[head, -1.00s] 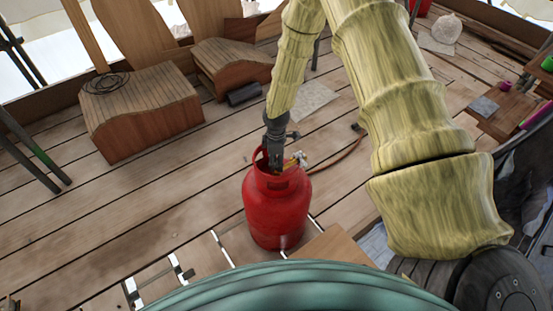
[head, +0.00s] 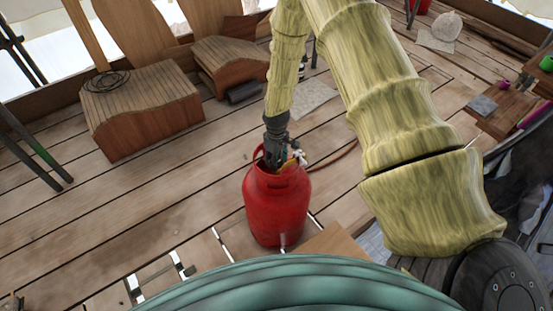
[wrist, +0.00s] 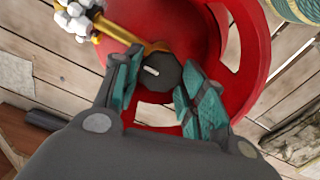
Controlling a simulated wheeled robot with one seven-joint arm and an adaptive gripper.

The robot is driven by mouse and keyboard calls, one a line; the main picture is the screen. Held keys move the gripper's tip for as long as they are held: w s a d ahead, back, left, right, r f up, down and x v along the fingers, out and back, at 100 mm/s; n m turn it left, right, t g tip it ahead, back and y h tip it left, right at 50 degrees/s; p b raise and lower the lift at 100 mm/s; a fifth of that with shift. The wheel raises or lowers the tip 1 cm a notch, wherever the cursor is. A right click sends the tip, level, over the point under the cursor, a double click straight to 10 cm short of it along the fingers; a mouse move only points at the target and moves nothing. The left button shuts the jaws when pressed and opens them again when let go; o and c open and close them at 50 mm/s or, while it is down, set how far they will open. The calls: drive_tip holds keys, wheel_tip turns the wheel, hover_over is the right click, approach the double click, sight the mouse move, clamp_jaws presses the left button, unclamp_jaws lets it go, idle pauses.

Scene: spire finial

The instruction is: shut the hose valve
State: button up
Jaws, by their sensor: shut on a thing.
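A red gas cylinder (head: 276,205) stands upright on the plank floor in the head view, with a collar round its top. In the wrist view, its red collar (wrist: 248,50) surrounds a dark grey valve knob (wrist: 160,74) with a white mark. A brass valve stem (wrist: 128,36) runs from the knob to a pale fitting, which shows in the head view (head: 300,157). My gripper (wrist: 158,88) reaches down inside the collar, its teal finger pads on either side of the knob, shut on it. In the head view my gripper (head: 275,160) partly hides the knob.
A brown hose (head: 345,153) runs from the fitting across the floor. Wooden blocks (head: 145,120) with a coil of cable stand at the left. A low wooden table (head: 500,118) stands at the right. The floor left of the cylinder is mostly clear.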

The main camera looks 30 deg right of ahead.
drive_tip(key=shift+w, duration=0.1)
idle(0.3)
drive_tip(key=o, duration=1)
drive_tip(key=shift+o, duration=0.2)
wheel_tip(320, 180, up, 12)
idle(0.5)
